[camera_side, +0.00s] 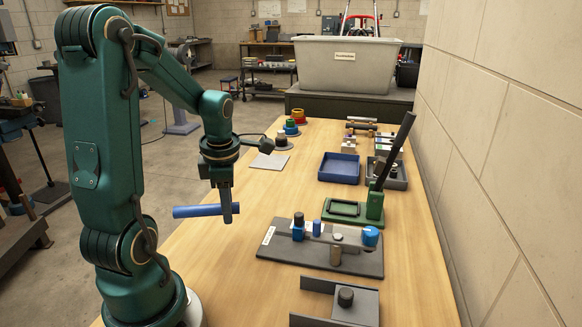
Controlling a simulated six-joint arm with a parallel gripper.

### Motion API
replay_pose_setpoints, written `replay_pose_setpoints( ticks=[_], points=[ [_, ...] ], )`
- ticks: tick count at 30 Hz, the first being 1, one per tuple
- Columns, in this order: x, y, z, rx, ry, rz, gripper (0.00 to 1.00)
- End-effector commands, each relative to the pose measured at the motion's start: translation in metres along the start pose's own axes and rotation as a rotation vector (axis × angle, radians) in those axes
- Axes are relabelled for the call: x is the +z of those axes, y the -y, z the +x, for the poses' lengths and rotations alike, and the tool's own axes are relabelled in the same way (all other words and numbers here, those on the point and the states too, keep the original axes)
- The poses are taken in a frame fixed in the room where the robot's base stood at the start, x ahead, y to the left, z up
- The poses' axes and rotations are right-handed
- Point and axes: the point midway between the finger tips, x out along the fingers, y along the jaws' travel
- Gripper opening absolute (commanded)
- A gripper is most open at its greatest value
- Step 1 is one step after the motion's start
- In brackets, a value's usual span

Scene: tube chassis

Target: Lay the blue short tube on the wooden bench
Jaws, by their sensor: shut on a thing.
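The blue short tube (196,211) is held level in my gripper (228,212). My gripper points straight down and is shut around the tube near its right end, with most of the tube sticking out to the left. The tube appears above the left edge of the wooden bench (215,270); its exact height over the wood is hard to tell from this view.
A grey fixture plate (350,260) with blue and metal parts lies to the right. Beyond it are a green press (372,205) with a raised dark lever, a blue tray (339,168) and a white pad (269,161). A grey bracket (335,304) is nearest. Bare wood lies left of the fixture.

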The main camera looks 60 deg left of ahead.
Motion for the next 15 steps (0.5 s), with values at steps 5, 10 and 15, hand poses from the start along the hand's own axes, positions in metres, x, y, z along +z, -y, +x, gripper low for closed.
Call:
replay_pose_setpoints(
  ticks=[5,10,15],
  points=[
    [0.001,0.004,0.022,-0.005,-0.002,0.004,0.0],
    [0.001,0.007,0.038,-0.006,-0.001,0.005,0.0],
    [0.002,0.01,0.056,-0.004,-0.001,0.005,0.0]
  ],
)
